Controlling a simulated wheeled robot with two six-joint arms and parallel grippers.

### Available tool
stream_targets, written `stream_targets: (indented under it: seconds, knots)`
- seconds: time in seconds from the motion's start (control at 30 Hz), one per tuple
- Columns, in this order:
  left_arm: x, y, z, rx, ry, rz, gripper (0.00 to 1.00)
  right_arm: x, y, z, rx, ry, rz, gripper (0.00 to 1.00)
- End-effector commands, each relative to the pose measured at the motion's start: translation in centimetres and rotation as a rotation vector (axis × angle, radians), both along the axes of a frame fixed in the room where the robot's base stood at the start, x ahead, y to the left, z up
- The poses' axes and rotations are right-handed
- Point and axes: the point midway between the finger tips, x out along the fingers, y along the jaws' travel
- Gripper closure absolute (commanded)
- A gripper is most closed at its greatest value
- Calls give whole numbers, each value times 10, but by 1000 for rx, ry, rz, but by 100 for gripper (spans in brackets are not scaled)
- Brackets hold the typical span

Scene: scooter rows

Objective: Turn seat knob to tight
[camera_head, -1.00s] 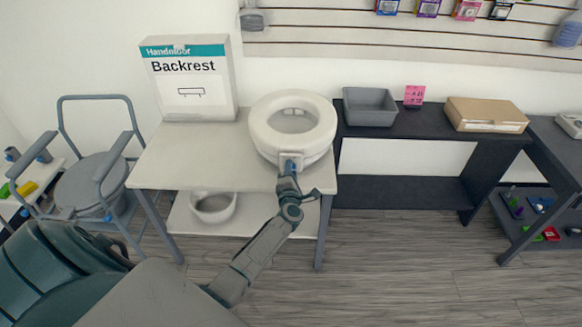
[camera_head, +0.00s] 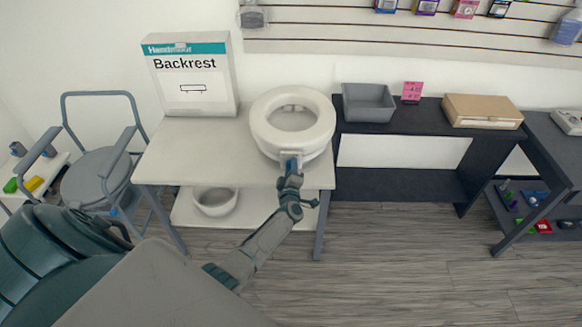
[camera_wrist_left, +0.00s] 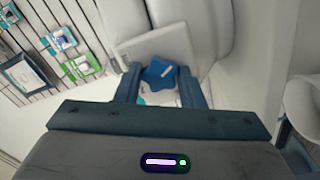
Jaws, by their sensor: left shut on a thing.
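A white raised toilet seat (camera_head: 262,125) sits on the light table (camera_head: 190,160). Its blue knob (camera_head: 290,163) is on the front of the seat, facing me. In the left wrist view the knob (camera_wrist_left: 159,75) is a blue lobed shape in front of a pale square plate (camera_wrist_left: 160,46). My left gripper (camera_head: 291,168) is at the knob, its two fingers on either side of it in the left wrist view (camera_wrist_left: 160,88). It is shut on the knob. The fingers partly hide the knob in the head view. My right gripper is not in view.
A Backrest box (camera_head: 192,80) stands on the table left of the seat. A white bowl (camera_head: 215,203) is on the lower shelf. A grey commode chair (camera_head: 100,180) stands at left. A dark shelf with a grey bin (camera_head: 368,104) and cardboard box (camera_head: 482,111) is at right.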

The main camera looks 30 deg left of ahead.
Motion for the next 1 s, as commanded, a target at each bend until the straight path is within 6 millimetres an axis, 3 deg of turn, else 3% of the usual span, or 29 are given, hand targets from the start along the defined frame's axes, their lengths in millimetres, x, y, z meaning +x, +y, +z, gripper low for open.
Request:
stream_targets:
  seconds: [0.63, 0.67, 0.73, 1.0]
  knots:
    - [-1, 0, -1, 41, 28, 0, 87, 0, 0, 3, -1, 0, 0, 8]
    - [-1, 0, -1, 41, 28, 0, 59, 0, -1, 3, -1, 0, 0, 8]
    - [0, 0, -1, 41, 28, 0, 45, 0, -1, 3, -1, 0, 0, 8]
    - [0, 0, -1, 40, 26, 0, 43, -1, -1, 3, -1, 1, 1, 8]
